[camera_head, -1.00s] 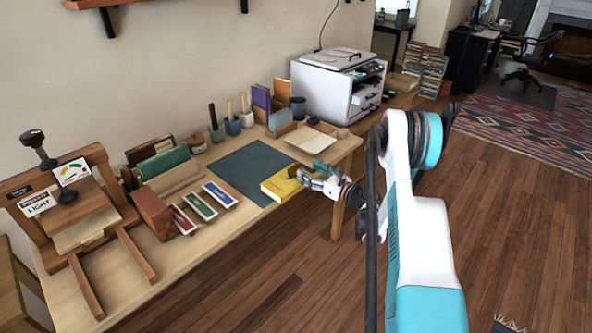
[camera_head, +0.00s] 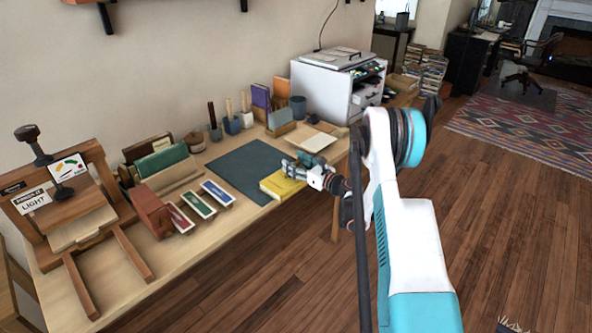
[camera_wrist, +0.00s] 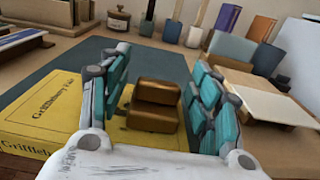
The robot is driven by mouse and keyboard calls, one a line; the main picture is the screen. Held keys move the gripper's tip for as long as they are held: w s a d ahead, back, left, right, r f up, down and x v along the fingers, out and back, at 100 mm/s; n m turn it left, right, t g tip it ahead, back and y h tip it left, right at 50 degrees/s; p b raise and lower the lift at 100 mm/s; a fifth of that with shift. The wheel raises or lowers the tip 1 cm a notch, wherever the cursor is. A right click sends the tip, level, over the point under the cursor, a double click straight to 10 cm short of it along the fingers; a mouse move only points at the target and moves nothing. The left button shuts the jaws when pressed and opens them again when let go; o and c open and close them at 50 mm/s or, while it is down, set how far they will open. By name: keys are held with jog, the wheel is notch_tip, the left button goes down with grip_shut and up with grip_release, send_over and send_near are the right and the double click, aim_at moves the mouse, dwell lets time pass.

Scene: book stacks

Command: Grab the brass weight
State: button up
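The brass weight (camera_wrist: 154,104) is a golden-brown block with a stepped shape. In the wrist view it sits on the yellow book (camera_wrist: 45,115), between the two teal-padded fingers of my gripper (camera_wrist: 160,95). The fingers are spread, with a visible gap on each side of the weight. In the head view my gripper (camera_head: 298,168) is over the yellow book (camera_head: 280,186) at the table's front edge. The weight is hard to make out there, hidden by the gripper.
A dark mat (camera_head: 245,168) lies behind the book. A board with pale sheets (camera_head: 312,138) lies to the right. Several brush pots (camera_head: 232,124) stand at the back. A wooden press (camera_head: 80,200) stands at left, with coloured boxes (camera_head: 200,204) near it.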

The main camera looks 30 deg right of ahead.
jog(key=c, duration=1)
jog(key=shift+r, duration=0.1)
